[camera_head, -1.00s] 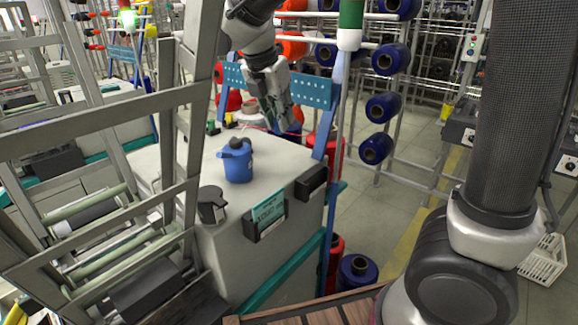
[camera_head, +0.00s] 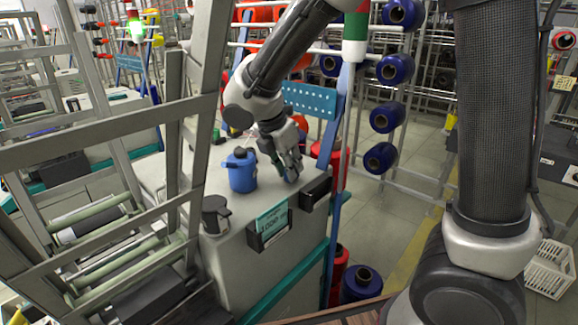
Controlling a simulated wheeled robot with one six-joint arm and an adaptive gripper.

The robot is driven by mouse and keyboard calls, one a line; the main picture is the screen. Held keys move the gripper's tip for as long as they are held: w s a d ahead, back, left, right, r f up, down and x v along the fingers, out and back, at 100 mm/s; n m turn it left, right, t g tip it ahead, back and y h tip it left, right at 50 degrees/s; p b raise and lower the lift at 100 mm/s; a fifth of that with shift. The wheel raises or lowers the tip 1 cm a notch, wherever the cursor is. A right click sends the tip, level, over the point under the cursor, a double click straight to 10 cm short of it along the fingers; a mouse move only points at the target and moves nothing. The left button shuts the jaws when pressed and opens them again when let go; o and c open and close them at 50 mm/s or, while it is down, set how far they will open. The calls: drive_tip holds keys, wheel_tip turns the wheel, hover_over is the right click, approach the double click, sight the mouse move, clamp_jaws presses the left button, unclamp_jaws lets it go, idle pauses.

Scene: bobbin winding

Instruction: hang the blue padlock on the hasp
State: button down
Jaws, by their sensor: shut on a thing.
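My gripper (camera_head: 288,176) reaches down from above and is low over the right part of the pale machine top (camera_head: 262,203). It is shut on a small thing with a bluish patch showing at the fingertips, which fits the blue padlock. The fingers hide most of it, and its shackle cannot be made out. I cannot make out the hasp in this view. I cannot tell whether the held thing touches the machine top.
A blue jug-like container (camera_head: 242,176) with a dark top stands just left of my gripper. A dark lidded pot (camera_head: 215,214) stands at the front left. A teal label holder (camera_head: 271,226) and a black box (camera_head: 316,192) are on the front side. Metal frame bars (camera_head: 186,130) stand at left.

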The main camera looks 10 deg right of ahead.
drive_tip(key=shift+f, duration=0.1)
drive_tip(key=c, duration=1.3)
unclamp_jaws()
drive_tip(key=v, duration=1.2)
drive_tip(key=s+d+r+m+y, duration=0.1)
drive_tip(key=s+d+m, duration=0.3)
drive_tip(key=d+m, duration=0.4)
drive_tip(key=s+d+r+m+y, duration=0.1)
drive_tip(key=s+d+m, duration=0.3)
drive_tip(key=d, duration=0.6)
drive_tip(key=s+d+m, duration=0.2)
drive_tip(key=s+m, duration=0.1)
drive_tip(key=m, duration=0.1)
drive_tip(key=s+d+f+m+t+y, duration=0.1)
drive_tip(key=s+d+m, duration=0.2)
drive_tip(key=m, duration=0.1)
drive_tip(key=s+d+f+m, duration=0.1)
drive_tip(key=s+d+m, duration=0.1)
drive_tip(key=m, duration=0.3)
drive_tip(key=shift+s+d+f+t+y, duration=0.2)
drive_tip(key=shift+s+f+t+y, duration=0.15)
drive_tip(key=shift+s, duration=0.2)
